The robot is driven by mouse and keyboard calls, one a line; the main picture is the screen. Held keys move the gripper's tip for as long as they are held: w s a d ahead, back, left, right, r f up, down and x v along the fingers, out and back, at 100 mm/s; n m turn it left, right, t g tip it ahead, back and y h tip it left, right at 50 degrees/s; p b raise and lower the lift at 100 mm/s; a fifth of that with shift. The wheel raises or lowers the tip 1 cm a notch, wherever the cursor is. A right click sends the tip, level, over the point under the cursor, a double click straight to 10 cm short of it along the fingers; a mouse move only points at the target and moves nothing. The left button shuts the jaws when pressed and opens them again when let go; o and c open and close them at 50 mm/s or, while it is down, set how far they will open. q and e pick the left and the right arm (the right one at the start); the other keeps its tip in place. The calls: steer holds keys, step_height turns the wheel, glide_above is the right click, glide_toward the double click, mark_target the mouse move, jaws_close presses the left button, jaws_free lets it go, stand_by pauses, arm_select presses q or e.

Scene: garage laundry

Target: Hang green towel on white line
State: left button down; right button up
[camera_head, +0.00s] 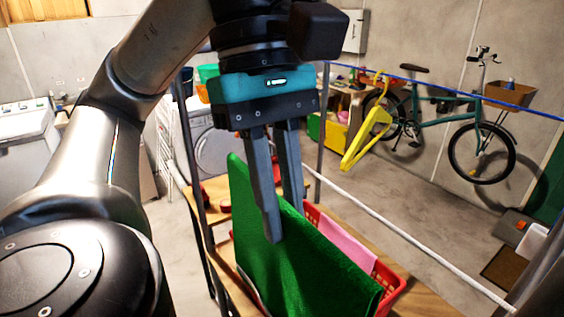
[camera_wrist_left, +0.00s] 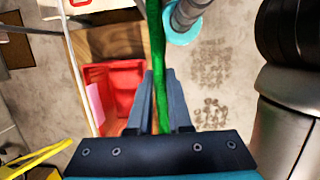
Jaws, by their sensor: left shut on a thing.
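The green towel (camera_head: 285,265) hangs from my left gripper (camera_head: 285,226), whose fingers pinch its upper edge. The white line (camera_head: 410,229) runs from the rack's middle post down to the lower right, behind and right of the towel. The towel appears apart from the line, though depth is hard to judge. In the left wrist view the towel (camera_wrist_left: 155,35) is a thin green strip, seen edge-on between the fingers (camera_wrist_left: 157,92). My right gripper is not in view.
A red basket (camera_head: 387,277) with a pink cloth (camera_head: 340,242) stands on a wooden surface (camera_head: 425,302) behind the towel. A blue line (camera_head: 440,90) runs higher, with a yellow hanger (camera_head: 366,137) on it. A bicycle (camera_head: 440,118) stands at the back wall.

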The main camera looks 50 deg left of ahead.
arm_select(q)
steer(key=shift+w+p, duration=0.7)
steer(key=shift+w, duration=3.65)
steer(key=p, duration=0.3)
glide_above(378, 216)
steer(key=shift+w, duration=0.1)
step_height(378, 216, down, 8)
steer(key=b, duration=0.8)
steer(key=shift+f, duration=0.2)
steer(key=c, duration=0.8)
jaws_free()
steer(key=shift+o, duration=0.2)
steer(key=shift+r, duration=0.1)
steer(key=p+v, duration=0.7)
steer(key=v, duration=0.8)
steer(key=shift+p, duration=0.35)
